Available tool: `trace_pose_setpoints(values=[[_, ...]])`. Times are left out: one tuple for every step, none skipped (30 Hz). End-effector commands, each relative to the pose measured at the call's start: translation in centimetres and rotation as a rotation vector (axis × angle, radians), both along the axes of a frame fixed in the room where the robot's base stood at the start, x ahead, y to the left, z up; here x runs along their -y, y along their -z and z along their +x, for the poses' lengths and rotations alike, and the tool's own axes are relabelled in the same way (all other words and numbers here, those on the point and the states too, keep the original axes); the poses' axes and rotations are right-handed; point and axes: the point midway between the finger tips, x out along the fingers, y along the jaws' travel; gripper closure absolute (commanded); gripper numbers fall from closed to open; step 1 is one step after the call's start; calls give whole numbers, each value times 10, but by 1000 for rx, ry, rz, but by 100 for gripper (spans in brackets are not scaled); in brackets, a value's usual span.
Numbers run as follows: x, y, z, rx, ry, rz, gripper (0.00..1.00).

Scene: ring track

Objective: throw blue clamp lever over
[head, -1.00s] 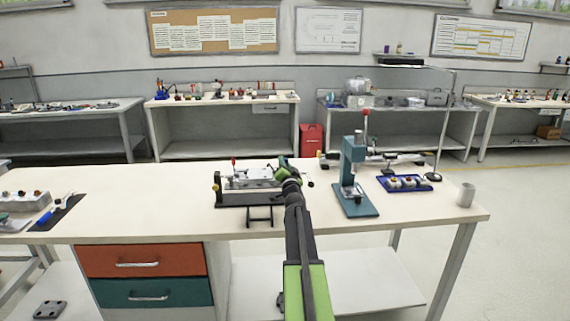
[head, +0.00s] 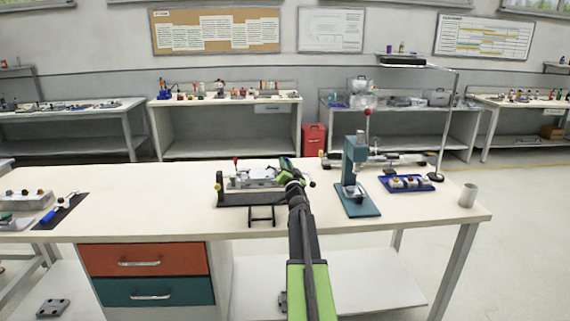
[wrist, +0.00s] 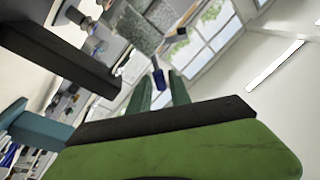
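The clamping fixture (head: 250,196) stands on the bench in front of me, with a red-tipped lever at its left. In the wrist view, a blue lever grip (wrist: 158,76) shows just beyond and between my fingertips; I take it for the blue clamp lever. My gripper (wrist: 161,84) has its two teal fingers apart, and I cannot tell if either touches the grip. In the head view, my gripper (head: 285,165) is at the fixture's right end, where my own arm hides the blue lever.
A teal press (head: 355,178) with a red-knobbed lever stands close to the right of my arm. Beyond it are a blue tray (head: 407,184) and a grey cup (head: 468,195). A screwdriver (head: 56,212) lies far left. The bench between it and the fixture is clear.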

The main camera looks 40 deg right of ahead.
Motion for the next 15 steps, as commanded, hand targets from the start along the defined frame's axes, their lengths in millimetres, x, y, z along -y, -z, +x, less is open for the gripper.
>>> trace_pose_setpoints(values=[[-11,6,-14,1,0,1,76],[-16,8,-21,1,1,1,76],[-22,10,-31,1,1,1,76],[-27,12,-38,0,1,0,76],[-32,14,-46,0,1,0,76],[-38,16,-55,1,1,1,76],[-43,18,-62,1,2,1,76],[-48,20,-69,0,2,1,76],[-54,22,-78,0,1,0,76],[-58,23,-84,0,1,0,76],[-62,25,-90,1,1,1,76],[-67,26,-97,1,0,0,76],[-70,27,-101,1,1,0,76],[-73,28,-106,1,1,0,76],[-77,29,-111,1,0,0,76]])
